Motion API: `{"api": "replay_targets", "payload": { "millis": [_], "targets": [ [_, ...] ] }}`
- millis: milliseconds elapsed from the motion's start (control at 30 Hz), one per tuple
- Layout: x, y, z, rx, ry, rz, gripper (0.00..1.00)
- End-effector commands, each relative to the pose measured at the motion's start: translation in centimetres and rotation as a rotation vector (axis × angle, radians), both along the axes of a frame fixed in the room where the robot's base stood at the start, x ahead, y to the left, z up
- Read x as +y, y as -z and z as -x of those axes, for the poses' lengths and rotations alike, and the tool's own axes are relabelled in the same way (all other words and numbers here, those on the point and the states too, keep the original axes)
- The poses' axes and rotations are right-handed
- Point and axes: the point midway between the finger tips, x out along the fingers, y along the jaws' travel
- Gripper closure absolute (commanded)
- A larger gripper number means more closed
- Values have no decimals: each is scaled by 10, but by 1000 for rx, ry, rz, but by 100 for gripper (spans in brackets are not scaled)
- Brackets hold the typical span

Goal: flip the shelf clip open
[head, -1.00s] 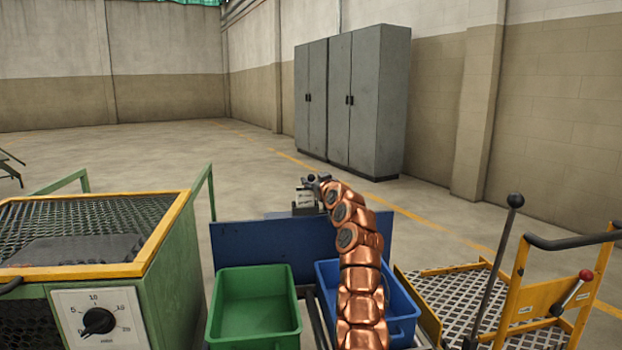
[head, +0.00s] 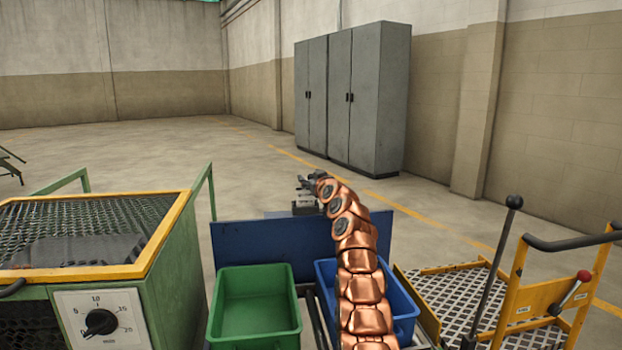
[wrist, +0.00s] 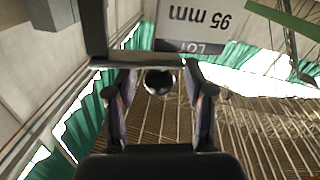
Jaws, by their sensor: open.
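The shelf clip (wrist: 150,60) shows in the wrist view as a dark grey bar with a round dark knob (wrist: 158,82). A white card (wrist: 205,22) reading "95 mm" and "LOT", upside down in the picture, is behind it. My gripper (wrist: 160,95) is open, one finger on each side of the knob; I cannot tell if either touches it. In the head view my gripper (head: 312,183) is small, just above the top edge of the blue panel (head: 265,243), beside the small clip assembly (head: 303,203). My arm partly hides that spot.
A green bin (head: 255,305) and a blue bin (head: 398,300) stand before the panel. A green furnace with a yellow-framed mesh top (head: 150,235) is at left. A yellow cart (head: 520,290) with levers is at right. Grey cabinets (head: 350,100) stand behind, with open floor before them.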

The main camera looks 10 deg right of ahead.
Motion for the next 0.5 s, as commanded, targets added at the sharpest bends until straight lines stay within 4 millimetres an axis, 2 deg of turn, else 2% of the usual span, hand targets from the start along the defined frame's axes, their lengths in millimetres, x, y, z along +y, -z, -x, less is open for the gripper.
{"api": "replay_targets", "payload": {
  "millis": [67, 500],
  "targets": [
    [0, 0, 0, 0, 0, 0, 51],
    [0, 0, 0, 0, 0, 0, 97]
  ]
}}
